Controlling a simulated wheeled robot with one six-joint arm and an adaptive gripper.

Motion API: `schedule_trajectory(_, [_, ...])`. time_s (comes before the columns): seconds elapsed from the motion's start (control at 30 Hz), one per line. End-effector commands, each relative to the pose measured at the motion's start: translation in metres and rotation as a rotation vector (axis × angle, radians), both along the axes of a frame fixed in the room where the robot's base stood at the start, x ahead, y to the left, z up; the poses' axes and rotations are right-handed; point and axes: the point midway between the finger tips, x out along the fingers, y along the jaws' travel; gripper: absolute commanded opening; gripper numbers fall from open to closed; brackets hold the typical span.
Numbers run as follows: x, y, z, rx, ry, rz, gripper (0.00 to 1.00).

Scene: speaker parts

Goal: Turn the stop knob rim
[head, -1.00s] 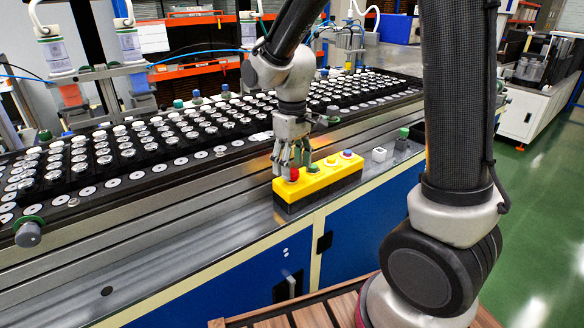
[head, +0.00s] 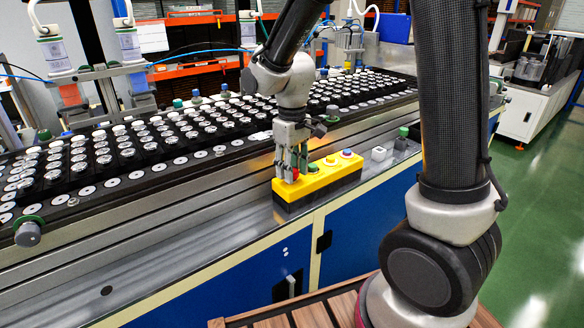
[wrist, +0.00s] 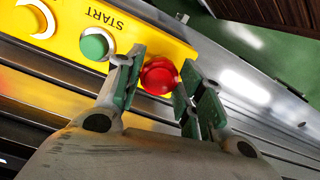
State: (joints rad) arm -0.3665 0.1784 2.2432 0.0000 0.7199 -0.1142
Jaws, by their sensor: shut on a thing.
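The red stop knob (wrist: 158,76) stands on the yellow control box (head: 330,178), at its left end in the head view. My gripper (head: 291,172) points down over that end of the box. In the wrist view my gripper (wrist: 160,84) has its green-padded fingers on either side of the red knob, shut on its rim. In the head view the fingers hide most of the knob. The green START button (wrist: 95,45) sits beside the left finger in the wrist view.
Behind is a long tray (head: 150,160) of round parts.

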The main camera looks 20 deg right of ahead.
Motion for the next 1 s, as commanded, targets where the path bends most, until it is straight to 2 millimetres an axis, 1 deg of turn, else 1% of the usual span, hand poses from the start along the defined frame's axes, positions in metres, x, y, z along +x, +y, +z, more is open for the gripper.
schedule_trajectory(0.17, [-0.0001,0.0003,0.0001,0.000,0.000,-0.081,0.14])
schedule_trajectory(0.7, [-0.0005,0.0016,0.0000,0.000,0.000,-0.478,0.14])
schedule_trajectory(1.0, [-0.0006,0.0020,-0.0002,0.000,0.001,-0.604,0.14])
